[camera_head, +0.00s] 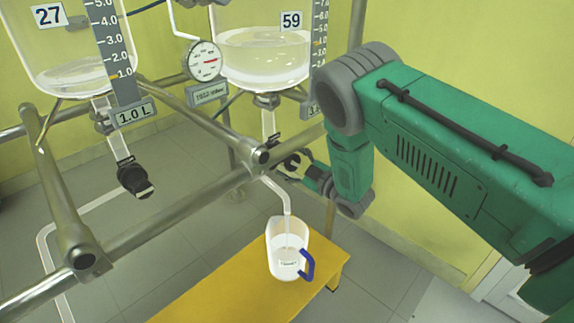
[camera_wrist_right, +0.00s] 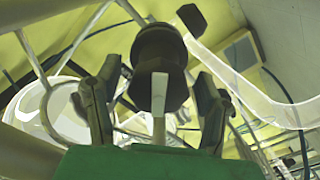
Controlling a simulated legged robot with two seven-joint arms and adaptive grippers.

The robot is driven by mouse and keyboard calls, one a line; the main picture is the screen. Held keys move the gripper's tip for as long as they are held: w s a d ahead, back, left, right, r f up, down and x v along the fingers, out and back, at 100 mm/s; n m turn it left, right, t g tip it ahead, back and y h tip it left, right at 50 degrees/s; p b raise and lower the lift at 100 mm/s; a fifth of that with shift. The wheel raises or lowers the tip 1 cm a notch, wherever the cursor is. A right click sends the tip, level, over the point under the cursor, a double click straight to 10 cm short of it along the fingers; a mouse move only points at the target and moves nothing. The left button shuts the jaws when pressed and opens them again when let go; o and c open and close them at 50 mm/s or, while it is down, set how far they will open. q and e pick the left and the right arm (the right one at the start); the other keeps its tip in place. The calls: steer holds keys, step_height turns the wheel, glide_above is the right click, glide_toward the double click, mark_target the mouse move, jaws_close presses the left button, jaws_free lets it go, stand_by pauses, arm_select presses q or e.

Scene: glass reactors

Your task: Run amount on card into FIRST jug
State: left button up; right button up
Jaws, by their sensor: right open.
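A clear jug (camera_head: 287,256) with a blue handle and a small unreadable label stands upright on a yellow bench (camera_head: 222,284). The tube comes from the glass vessel marked 59 (camera_head: 262,62), which holds clear liquid. My right gripper (camera_head: 292,163) is at the valve under that vessel. In the right wrist view its open fingers (camera_wrist_right: 152,108) stand either side of a black valve knob (camera_wrist_right: 160,62) with a white mark, with gaps visible. The card under vessel 59 (camera_head: 309,107) is mostly hidden by my arm.
A vessel marked 27 (camera_head: 72,72) hangs at left with a card reading 1.0 L (camera_head: 133,115) and a black valve knob (camera_head: 134,180). A round dial gauge (camera_head: 204,61) sits between the vessels. Metal rails (camera_head: 150,228) cross in front. Tiled floor around the bench is clear.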

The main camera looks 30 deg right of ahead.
steer(key=shift+w+a, duration=0.2)
steer(key=shift+w, duration=0.45)
steer(key=c, duration=1.3)
